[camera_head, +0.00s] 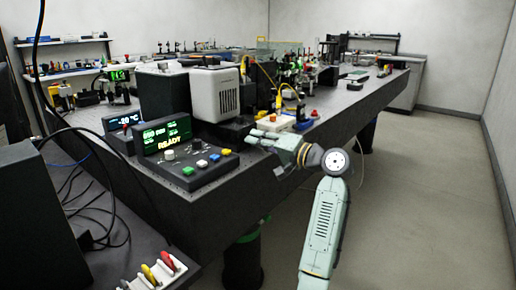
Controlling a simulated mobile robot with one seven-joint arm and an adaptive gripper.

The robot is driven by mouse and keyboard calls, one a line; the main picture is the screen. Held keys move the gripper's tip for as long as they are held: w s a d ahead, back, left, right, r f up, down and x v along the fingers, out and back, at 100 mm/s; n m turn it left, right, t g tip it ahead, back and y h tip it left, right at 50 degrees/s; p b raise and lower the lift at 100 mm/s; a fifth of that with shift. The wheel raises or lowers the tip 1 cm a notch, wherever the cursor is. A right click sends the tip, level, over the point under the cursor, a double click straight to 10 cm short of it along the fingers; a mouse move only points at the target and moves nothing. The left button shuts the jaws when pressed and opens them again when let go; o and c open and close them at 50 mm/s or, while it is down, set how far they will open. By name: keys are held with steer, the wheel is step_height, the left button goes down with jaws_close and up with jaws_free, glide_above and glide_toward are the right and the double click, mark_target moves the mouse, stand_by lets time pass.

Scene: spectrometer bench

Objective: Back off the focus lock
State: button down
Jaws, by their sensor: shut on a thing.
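My gripper (254,137) is at the front edge of the dark bench, just right of the control console and in front of a white box. It reaches in from the right, with its fingers pointing left. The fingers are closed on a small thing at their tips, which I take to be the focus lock. The fingers hide it, and its shape and turn cannot be made out.
The console (187,172) with knobs and coloured buttons stands left of my gripper; its green display (167,134) reads READY. Behind are a white-grey housing (216,95) and the white box (279,122). Loose black cables hang at left. The floor (430,190) at right is clear.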

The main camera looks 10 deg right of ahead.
steer(key=n+b, duration=0.2)
steer(key=n, duration=0.2)
steer(key=shift+f+n+b, duration=0.1)
steer(key=shift+n+b, duration=0.2)
steer(key=shift+n, duration=0.1)
steer(key=shift+a, duration=0.1)
steer(key=c, duration=1.6)
jaws_free()
steer(key=v, duration=1.2)
